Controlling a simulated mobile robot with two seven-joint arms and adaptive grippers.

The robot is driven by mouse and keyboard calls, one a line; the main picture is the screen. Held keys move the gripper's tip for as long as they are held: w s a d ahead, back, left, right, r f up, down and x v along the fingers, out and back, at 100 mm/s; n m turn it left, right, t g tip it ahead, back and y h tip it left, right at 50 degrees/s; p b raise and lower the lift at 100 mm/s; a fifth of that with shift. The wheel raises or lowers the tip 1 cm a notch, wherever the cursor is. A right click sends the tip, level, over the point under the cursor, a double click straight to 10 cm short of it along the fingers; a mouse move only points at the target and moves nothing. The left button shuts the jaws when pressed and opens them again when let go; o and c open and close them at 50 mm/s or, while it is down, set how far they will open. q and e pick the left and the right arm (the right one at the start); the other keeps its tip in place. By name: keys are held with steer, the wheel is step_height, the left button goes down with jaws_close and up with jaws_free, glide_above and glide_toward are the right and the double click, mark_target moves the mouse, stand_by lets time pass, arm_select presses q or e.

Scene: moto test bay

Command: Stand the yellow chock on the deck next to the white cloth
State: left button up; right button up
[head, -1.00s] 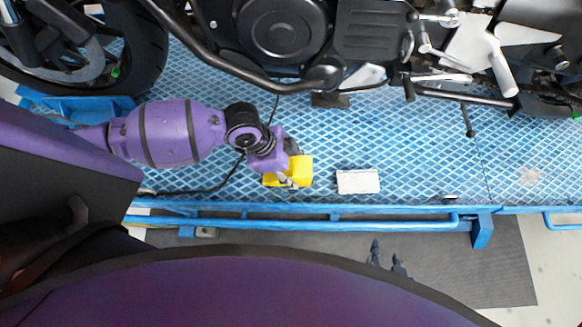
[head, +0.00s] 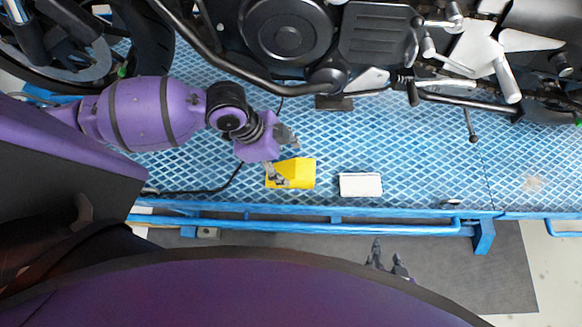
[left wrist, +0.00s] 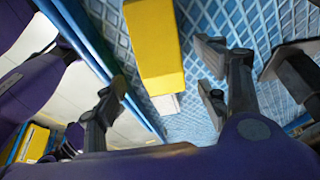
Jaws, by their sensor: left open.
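The yellow chock (head: 299,172) stands on the blue deck (head: 420,160), a short gap left of the white cloth (head: 360,185). My left gripper (head: 282,158) is open at the chock's left end, with one finger beyond its far edge and the other overlapping its near left corner. Whether that finger touches it, I cannot tell. The left wrist view shows the chock (left wrist: 153,45) between the spread fingers, with part of the cloth (left wrist: 166,103) past it. Two dark fingertips of my right gripper (head: 387,258) show apart at the bottom of the head view, the rest hidden by my body.
A motorcycle (head: 290,40) stands along the back of the deck. A blue rail (head: 330,224) runs along the deck's front edge. A black cable (head: 200,191) lies left of the chock. The deck right of the cloth is mostly clear.

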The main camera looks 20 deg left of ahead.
arm_select(q)
steer(key=v, duration=0.5)
steer(key=shift+s+r, duration=0.1)
steer(key=shift+r, duration=0.05)
stand_by(0.3)
